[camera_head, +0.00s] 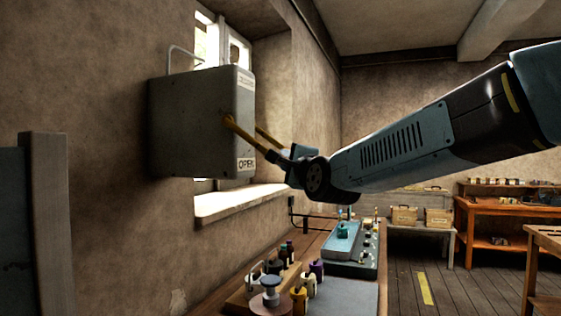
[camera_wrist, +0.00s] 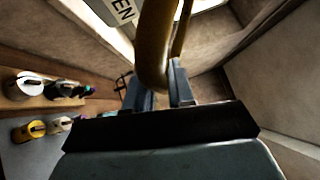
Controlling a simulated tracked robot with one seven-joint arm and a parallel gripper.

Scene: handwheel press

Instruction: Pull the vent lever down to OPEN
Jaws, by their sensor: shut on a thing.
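The vent lever (camera_head: 245,134) is a yellow, two-armed bar on the grey wall box (camera_head: 190,125). It slopes out and down from the box's front towards my gripper. The OPEN label (camera_head: 246,163) is low on the box face, and part of it shows in the wrist view (camera_wrist: 122,9). My gripper (camera_head: 275,156) is at the lever's outer end, a little above the label's height. In the wrist view my gripper (camera_wrist: 162,88) has its fingers closed around the rounded end of the lever (camera_wrist: 155,55).
A window with a pale sill (camera_head: 240,202) lies behind and below the box. A bench below holds several coloured bottles (camera_head: 300,298) and a teal-topped device (camera_head: 345,245). A wooden post (camera_head: 48,220) stands at left. Space around the arm looks clear.

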